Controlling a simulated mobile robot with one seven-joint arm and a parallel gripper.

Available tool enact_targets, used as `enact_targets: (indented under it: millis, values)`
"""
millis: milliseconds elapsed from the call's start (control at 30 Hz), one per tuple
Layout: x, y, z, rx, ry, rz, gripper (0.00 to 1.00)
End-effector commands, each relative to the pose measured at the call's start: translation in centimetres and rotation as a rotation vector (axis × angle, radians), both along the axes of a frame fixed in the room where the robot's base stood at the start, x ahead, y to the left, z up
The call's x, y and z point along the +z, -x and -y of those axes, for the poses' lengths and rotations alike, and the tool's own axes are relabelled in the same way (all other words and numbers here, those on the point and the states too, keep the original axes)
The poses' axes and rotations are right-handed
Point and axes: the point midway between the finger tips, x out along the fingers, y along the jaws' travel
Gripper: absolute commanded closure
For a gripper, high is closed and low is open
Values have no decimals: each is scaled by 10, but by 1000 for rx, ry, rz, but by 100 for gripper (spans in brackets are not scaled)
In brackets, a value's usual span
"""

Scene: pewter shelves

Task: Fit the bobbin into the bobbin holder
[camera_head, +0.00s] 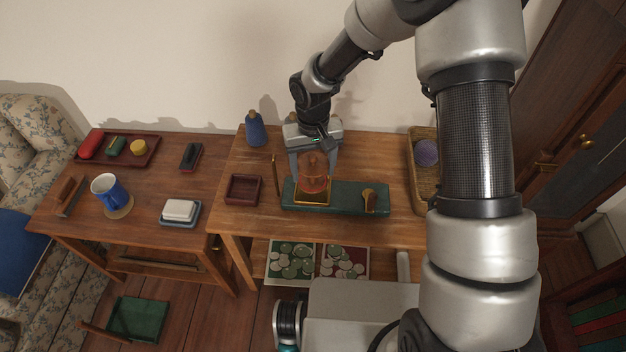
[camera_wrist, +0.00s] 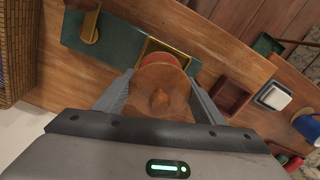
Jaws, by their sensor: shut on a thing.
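The bobbin (camera_head: 313,168), a reddish-brown wooden piece with a round knobbed top, is upright between the fingers of my gripper (camera_head: 312,176), which is shut on it. In the wrist view the bobbin (camera_wrist: 160,88) fills the space between both fingers, its knob facing the camera. What looks like the bobbin holder is a long green base (camera_head: 340,203) with a square brass frame (camera_head: 313,204) at its left end. The bobbin is over this frame. Its lower end overlaps the frame in both views, so I cannot tell whether it is inside or just above.
A brass upright piece (camera_head: 369,201) stands at the base's right end. A thin brass rod (camera_head: 276,175) and a dark red tray (camera_head: 243,189) are to the left.

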Motion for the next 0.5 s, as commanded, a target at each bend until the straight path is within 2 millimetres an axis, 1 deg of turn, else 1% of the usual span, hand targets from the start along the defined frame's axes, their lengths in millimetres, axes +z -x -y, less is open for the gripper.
enact_targets:
  millis: [133, 300, 500]
  values:
    - [-14, 0, 0, 0, 1, -1, 60]
    - [-38, 0, 0, 1, 1, -1, 60]
    - [-38, -1, 0, 0, 0, 1, 60]
